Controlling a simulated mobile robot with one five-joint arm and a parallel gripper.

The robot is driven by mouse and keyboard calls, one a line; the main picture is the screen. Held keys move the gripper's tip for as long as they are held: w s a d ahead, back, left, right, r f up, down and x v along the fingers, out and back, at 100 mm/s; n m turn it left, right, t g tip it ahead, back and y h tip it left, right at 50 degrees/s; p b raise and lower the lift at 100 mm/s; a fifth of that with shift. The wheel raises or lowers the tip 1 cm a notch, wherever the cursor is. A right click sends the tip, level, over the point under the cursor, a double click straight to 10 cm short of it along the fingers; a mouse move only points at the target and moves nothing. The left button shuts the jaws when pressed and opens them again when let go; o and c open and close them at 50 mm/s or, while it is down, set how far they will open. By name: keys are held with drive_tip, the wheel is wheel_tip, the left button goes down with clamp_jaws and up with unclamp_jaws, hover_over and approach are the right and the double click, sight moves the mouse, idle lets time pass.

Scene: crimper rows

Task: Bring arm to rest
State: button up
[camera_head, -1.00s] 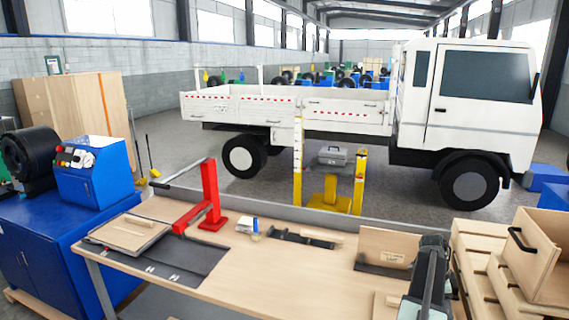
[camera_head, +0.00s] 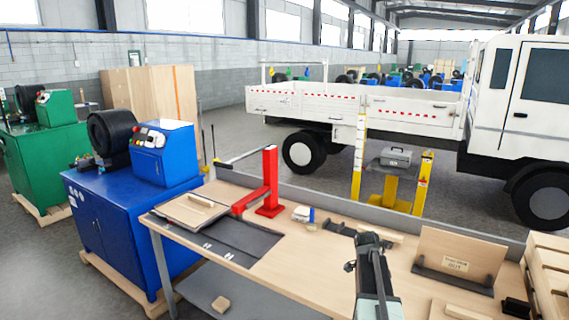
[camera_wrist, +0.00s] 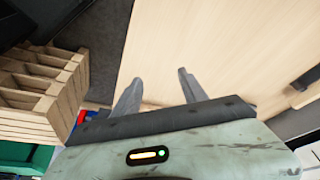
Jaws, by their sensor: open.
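My gripper (camera_wrist: 157,92) shows in the wrist view with its two grey fingers spread apart and nothing between them. A pale wooden surface fills the view behind them. In the head view my arm (camera_head: 372,275) rises from the bottom edge, right of the middle. Its dark end (camera_head: 368,240) is in front of the wooden workbench (camera_head: 285,262), and the fingers cannot be made out there. I cannot tell how far the gripper is from the bench top.
A red stand (camera_head: 270,183), a dark mat (camera_head: 240,238) and an upright wooden board (camera_head: 460,257) are on the bench. A blue machine (camera_head: 120,215) stands left, with a green one (camera_head: 45,160) beyond. Slatted wood (camera_head: 545,275) is at right. A white truck (camera_head: 400,108) is behind.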

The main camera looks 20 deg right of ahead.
drive_tip(key=w+a+f+n+b, duration=0.1)
drive_tip(key=a+f+n, duration=0.15)
drive_tip(key=a, duration=0.75)
drive_tip(key=w+a+f+n+t+y+b, duration=0.15)
drive_tip(key=a+n, duration=0.25)
drive_tip(key=a, duration=0.5)
drive_tip(key=w+a+f+n+b, duration=0.1)
drive_tip(key=w+a+n, duration=0.15)
drive_tip(key=a, duration=0.75)
drive_tip(key=s+a+n+y, duration=0.1)
drive_tip(key=s+a+n, duration=0.2)
drive_tip(key=a+n, duration=0.2)
drive_tip(key=s+a+f+n+y, duration=0.1)
drive_tip(key=s+a+n, duration=0.2)
drive_tip(key=a+n, duration=0.2)
drive_tip(key=shift+s+a+n, duration=0.35)
drive_tip(key=shift+a+n, duration=0.05)
drive_tip(key=shift+n, duration=0.7)
drive_tip(key=c, duration=0.3)
drive_tip(key=shift+d, duration=0.1)
